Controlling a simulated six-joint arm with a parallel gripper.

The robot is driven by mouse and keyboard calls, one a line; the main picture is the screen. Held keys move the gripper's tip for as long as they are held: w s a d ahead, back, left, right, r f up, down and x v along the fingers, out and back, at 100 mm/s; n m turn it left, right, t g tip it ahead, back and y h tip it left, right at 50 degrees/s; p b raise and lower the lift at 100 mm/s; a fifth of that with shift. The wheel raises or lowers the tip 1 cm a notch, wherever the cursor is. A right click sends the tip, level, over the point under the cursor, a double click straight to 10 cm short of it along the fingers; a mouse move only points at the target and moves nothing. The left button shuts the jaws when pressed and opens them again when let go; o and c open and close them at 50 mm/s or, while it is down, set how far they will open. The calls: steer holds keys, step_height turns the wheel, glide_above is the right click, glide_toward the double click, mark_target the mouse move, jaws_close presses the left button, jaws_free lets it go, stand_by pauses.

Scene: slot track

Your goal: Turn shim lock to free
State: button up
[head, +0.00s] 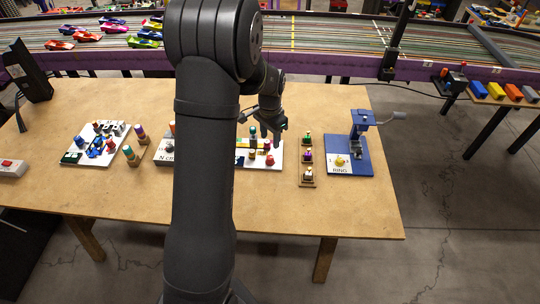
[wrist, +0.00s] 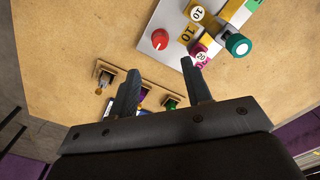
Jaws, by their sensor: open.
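A red round knob (wrist: 160,39) with a pale mark sits on a corner of a white board (wrist: 178,25). It looks like the shim lock, but its label cannot be read. In the head view the red knob (head: 270,160) shows on the same board (head: 246,163). My gripper (wrist: 161,67) is open and empty, and the knob lies just beyond the gap between its fingertips, apart from them. In the head view my gripper (head: 279,139) hangs over the board's right side; its fingers are small and unclear there.
Yellow blocks marked 10 (wrist: 187,34), a knob marked 20 (wrist: 199,55) and a green-topped peg (wrist: 238,45) stand close to the red knob. A wooden rack (head: 307,158) of small pieces and a blue fixture (head: 362,163) are to the right. The front table strip is clear.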

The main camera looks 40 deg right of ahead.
mark_target(270, 157)
step_height(270, 157, down, 10)
steer(key=shift+r, duration=0.15)
steer(key=shift+c, duration=0.3)
jaws_close()
